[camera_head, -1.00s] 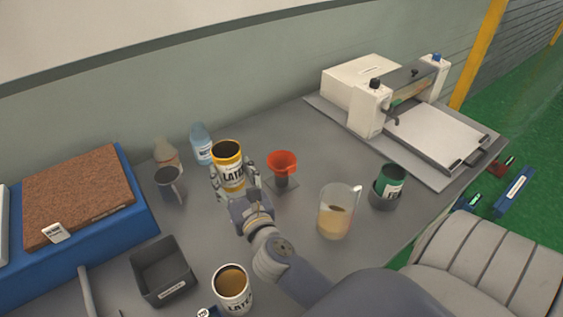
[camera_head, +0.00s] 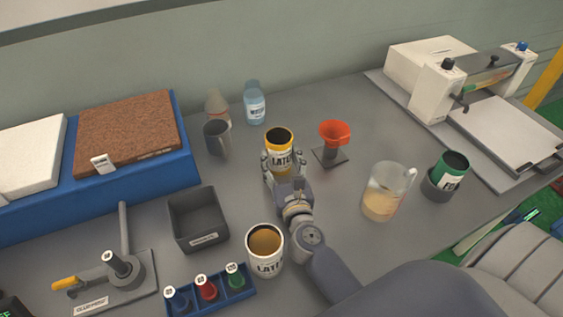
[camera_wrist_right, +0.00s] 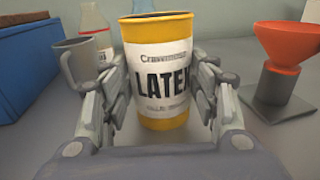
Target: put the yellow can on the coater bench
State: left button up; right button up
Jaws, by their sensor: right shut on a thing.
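The yellow can (camera_head: 281,163) has yellow bands and a white LATEX label. It is upright between the fingers of my right gripper (camera_head: 284,169), which is shut on it. In the right wrist view the can (camera_wrist_right: 157,75) fills the middle, with a finger on each side. I cannot tell whether its base touches the surface below. A white coater-like machine (camera_head: 425,92) with a flat plate stands at the back right of the grey bench (camera_head: 330,95). My left gripper is not in view.
A red funnel on a stand (camera_head: 335,131) is close right of the can. A grey mug (camera_head: 216,137) and bottles (camera_head: 255,105) stand behind left. A beaker (camera_head: 385,193), green can (camera_head: 449,171), white LATEX can (camera_head: 266,252) and dark bin (camera_head: 198,222) stand nearer.

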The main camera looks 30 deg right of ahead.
jog(key=shift+r, duration=0.1)
jog(key=shift+f, duration=0.2)
jog(key=o, duration=1.3)
jog(key=shift+o, duration=0.2)
